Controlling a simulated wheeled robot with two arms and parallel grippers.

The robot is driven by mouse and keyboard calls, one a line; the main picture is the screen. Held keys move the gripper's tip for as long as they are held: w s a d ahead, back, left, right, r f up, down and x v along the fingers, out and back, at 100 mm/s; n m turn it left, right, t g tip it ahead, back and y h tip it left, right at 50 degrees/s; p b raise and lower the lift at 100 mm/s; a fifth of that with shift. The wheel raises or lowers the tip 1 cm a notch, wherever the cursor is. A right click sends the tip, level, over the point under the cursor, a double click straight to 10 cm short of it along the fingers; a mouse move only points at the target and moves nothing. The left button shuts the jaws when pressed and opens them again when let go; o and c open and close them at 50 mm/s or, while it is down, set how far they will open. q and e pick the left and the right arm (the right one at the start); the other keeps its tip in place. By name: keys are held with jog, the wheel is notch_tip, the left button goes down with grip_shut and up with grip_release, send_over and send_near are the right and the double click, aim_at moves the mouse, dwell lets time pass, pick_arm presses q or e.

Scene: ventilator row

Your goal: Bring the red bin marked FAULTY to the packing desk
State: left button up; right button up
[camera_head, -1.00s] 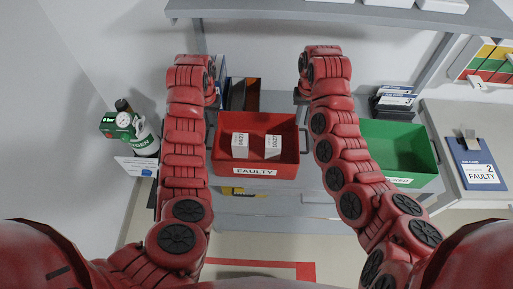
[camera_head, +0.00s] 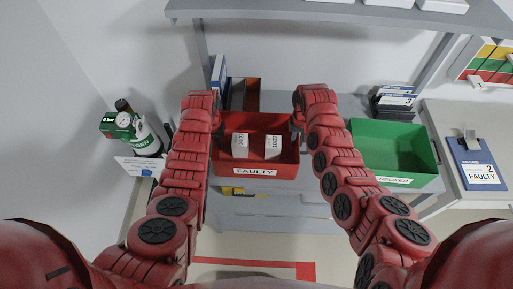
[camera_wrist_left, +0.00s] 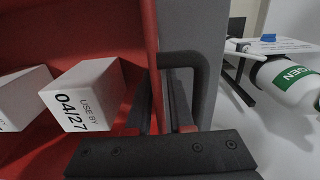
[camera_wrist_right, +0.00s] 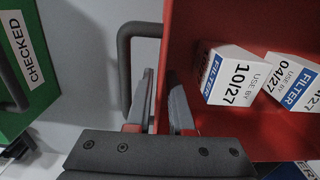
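The red bin marked FAULTY (camera_head: 255,172) sits on the grey shelf with two white filter boxes (camera_head: 240,146) inside. My left gripper (camera_wrist_left: 163,90) is at the bin's left side, beside its dark handle (camera_wrist_left: 204,85). Its fingers are apart, with the bin's side wall between them. My right gripper (camera_wrist_right: 160,90) is at the right side, beside the other handle (camera_wrist_right: 123,65). Its fingers are also apart around the side wall's edge. In the head view my wrists mostly hide both grippers. Finger contact with the bin cannot be told. The packing desk is not identifiable.
A green bin marked CHECKED (camera_head: 393,150) stands close on the right. A green-and-white oxygen cylinder (camera_head: 147,140) is at the left. Folders and a dark box (camera_head: 243,92) stand behind the red bin. A clipboard (camera_head: 477,163) lies on the right-hand surface.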

pick_arm(q)
jog(key=shift+f, duration=0.3)
pick_arm(e)
jog(key=shift+f, duration=0.35)
pick_arm(q)
grip_shut()
pick_arm(e)
grip_shut()
jog(key=shift+r, duration=0.1)
dwell(0.7)
